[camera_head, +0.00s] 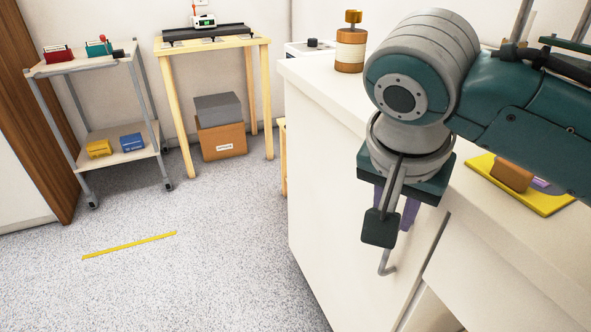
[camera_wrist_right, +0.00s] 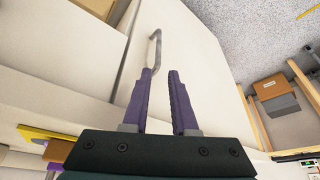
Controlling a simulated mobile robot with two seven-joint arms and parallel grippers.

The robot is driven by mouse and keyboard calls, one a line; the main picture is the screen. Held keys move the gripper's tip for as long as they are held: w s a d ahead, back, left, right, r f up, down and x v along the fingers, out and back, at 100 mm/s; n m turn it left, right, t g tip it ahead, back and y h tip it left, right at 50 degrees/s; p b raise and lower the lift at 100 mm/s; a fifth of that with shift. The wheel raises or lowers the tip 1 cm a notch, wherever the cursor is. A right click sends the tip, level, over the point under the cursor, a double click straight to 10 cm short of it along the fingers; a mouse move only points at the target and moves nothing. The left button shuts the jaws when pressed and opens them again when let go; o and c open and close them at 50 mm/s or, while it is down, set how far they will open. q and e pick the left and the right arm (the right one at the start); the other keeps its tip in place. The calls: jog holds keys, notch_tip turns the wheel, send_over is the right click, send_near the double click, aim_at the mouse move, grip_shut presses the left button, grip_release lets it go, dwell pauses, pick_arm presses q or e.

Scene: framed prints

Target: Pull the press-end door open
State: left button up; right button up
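The white cabinet door (camera_head: 335,215) is below the counter, and it also shows in the wrist view (camera_wrist_right: 195,55). It looks flush, with a thin seam along one side. Its bent grey metal handle (camera_head: 387,265) shows below my right gripper (camera_head: 397,215) in the head view. In the wrist view the handle (camera_wrist_right: 156,45) lies just beyond the purple fingertips of my right gripper (camera_wrist_right: 160,72). The fingers are apart with nothing clearly between them. I cannot tell whether the left fingertip touches the handle's near end. My left gripper is out of view.
A worktop (camera_head: 318,85) carries a wooden jar (camera_head: 351,50) and a yellow board (camera_head: 540,200). A grey cart (camera_head: 95,125) and a wooden table (camera_head: 213,43) with boxes (camera_head: 220,137) beneath stand at the back left. The speckled floor left of the door is clear, with a yellow strip (camera_head: 130,244).

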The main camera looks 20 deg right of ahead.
jog(key=f, duration=0.1)
jog(key=b, duration=0.5)
send_over(381, 271)
jog(key=f, duration=0.8)
jog(key=shift+w+d+f, duration=0.15)
jog(key=shift+d+f, duration=0.05)
jog(key=shift+d, duration=0.05)
grip_shut()
dwell(0.4)
